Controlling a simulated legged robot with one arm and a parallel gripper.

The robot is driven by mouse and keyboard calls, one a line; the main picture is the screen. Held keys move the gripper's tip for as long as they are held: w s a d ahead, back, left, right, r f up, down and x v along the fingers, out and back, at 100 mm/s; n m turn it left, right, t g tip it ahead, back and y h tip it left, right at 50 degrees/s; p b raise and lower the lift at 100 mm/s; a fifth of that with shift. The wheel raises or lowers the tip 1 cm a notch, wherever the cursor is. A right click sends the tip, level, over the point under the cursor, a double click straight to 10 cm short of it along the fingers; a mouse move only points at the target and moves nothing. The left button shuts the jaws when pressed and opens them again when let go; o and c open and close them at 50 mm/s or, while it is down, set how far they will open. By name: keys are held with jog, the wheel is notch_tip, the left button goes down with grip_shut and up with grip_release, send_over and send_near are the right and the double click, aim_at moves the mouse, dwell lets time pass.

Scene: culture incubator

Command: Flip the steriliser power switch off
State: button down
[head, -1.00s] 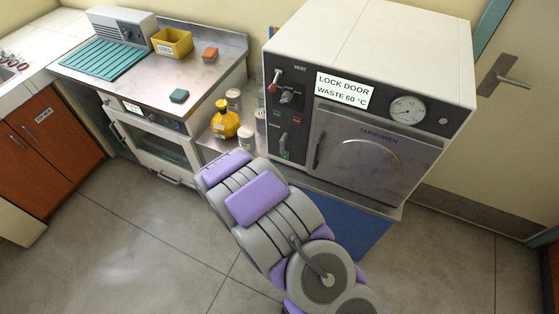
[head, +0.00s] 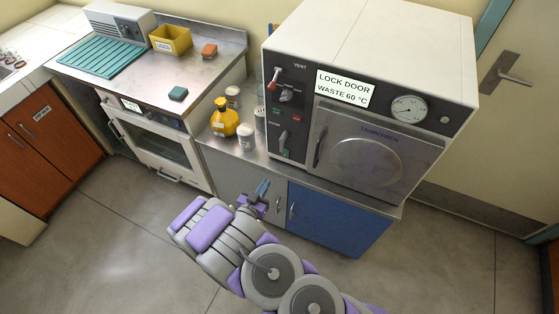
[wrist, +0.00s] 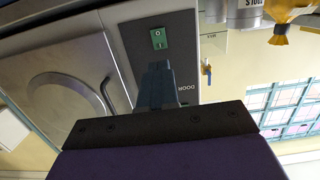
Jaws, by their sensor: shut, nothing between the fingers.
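The steriliser (head: 366,60) is a white box with a dark front panel and a round-embossed door. Its small green rocker switch (head: 286,153) sits at the bottom of the left control strip. In the wrist view the green switch (wrist: 158,38) shows O and I marks, just beyond my fingertips; which side is pressed I cannot tell. My gripper (head: 262,188) is shut and empty, in front of the cabinet below the control strip. In the wrist view its shut fingers (wrist: 157,72) point toward the switch, seemingly apart from it, and cover part of the strip near the DOOR label.
A red-tipped vent lever (head: 272,82), a knob (head: 286,96) and a dark lever (head: 284,135) share the strip above the switch. A yellow bottle (head: 224,120) and a white jar (head: 245,137) stand left of the steriliser. The floor in front is clear.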

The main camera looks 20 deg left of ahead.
aim_at(284, 155)
jog(key=shift+w, duration=0.1)
jog(key=w+b, duration=0.1)
jog(key=w, duration=0.3)
jog(key=w+f+b, duration=0.1)
jog(key=w, duration=0.3)
jog(key=w+d+f+b, duration=0.1)
jog(key=w, duration=0.3)
jog(key=shift+w+b, duration=0.3)
jog(key=shift+w+r, duration=0.1)
jog(key=shift+w, duration=0.4)
